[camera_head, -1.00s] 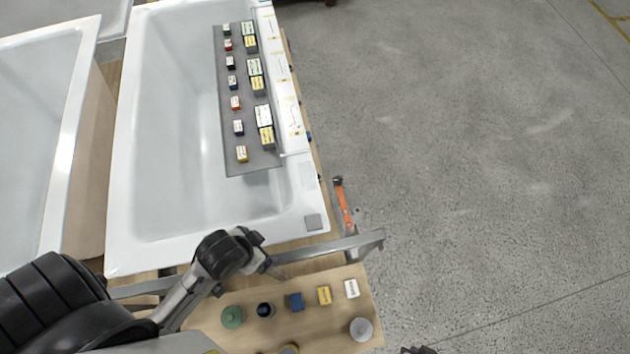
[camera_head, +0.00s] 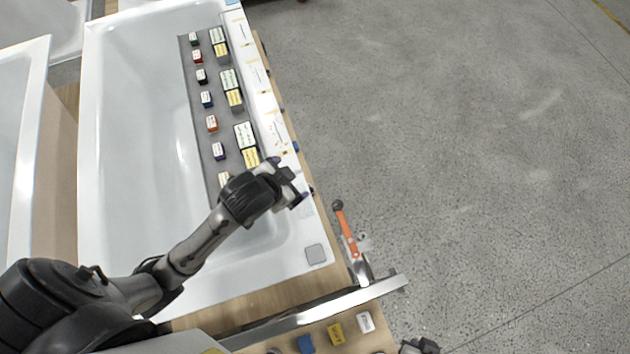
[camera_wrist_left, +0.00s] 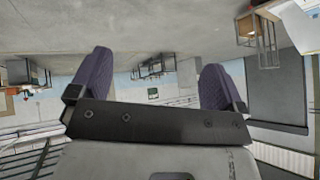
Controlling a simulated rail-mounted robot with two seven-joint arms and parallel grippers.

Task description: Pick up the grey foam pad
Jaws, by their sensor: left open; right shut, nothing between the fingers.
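A small square grey pad (camera_head: 315,254) lies flat on the near right corner of the white bathtub rim (camera_head: 270,268). My left arm comes in from the left, over the tub. Its gripper (camera_head: 289,187) is above the tub's right rim, above and left of the pad in the picture, and apart from it. In the left wrist view the two purple fingers (camera_wrist_left: 155,90) stand wide apart with nothing between them. The pad does not show there. My right gripper (camera_head: 420,346) shows only as a small dark part at the bottom edge, away from the pad.
A long grey board (camera_head: 196,110) in the tub carries several small coloured blocks. An orange-handled tool (camera_head: 347,232) lies beside the tub's corner. A metal bar (camera_head: 320,312) crosses in front of the tub, by a wooden board with small blocks. Concrete floor on the right is open.

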